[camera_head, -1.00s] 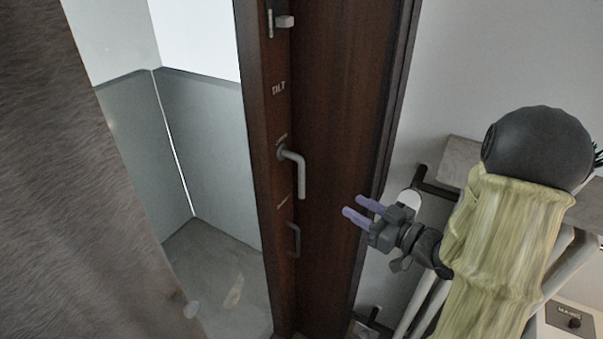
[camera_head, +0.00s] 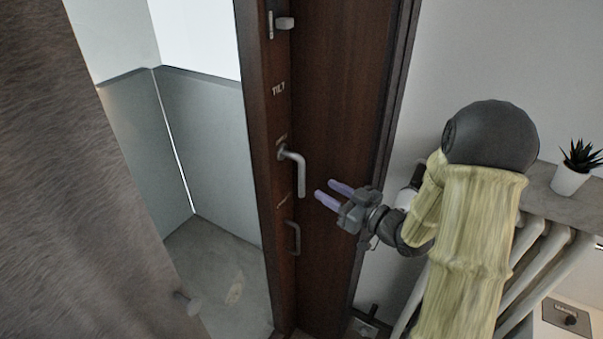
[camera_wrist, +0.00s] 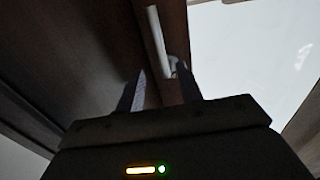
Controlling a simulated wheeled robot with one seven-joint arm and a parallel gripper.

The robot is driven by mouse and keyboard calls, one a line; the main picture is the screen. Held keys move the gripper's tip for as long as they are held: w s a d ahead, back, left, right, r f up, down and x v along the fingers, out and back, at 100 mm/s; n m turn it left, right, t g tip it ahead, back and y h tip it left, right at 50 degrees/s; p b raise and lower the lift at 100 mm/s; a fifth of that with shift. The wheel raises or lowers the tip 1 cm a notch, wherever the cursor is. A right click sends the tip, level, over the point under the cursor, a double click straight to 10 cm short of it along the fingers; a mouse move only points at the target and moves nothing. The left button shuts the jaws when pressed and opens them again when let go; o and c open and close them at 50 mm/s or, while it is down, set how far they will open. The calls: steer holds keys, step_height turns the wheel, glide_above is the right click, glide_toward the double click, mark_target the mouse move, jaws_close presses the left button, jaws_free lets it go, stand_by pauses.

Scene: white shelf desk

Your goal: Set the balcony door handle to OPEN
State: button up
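The balcony door handle (camera_head: 298,170) is a grey lever on the edge of the dark brown door (camera_head: 338,120); its grip hangs down from the pivot. A "TILT" label (camera_head: 278,89) is above it; the smaller labels are too blurred to read. My gripper (camera_head: 327,191) is open and empty, with its two purple-grey fingers just right of the lever's lower end, apart from it. In the wrist view the handle (camera_wrist: 157,45) is ahead, beyond and between the open fingers (camera_wrist: 162,90).
A second, fixed-looking pull (camera_head: 293,238) is lower on the door edge. A grey-brown curtain (camera_head: 80,200) covers the left. A potted plant (camera_head: 571,178) stands on a shelf (camera_head: 545,195) at right, above a white radiator (camera_head: 535,265). The balcony floor shows through the opening.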

mark_target(304, 177)
steer(key=p+x, duration=0.1)
steer(key=x, duration=0.8)
steer(key=shift+w+a+p, duration=0.2)
steer(key=shift+a+p, duration=0.05)
steer(key=shift+p, duration=0.1)
jaws_close()
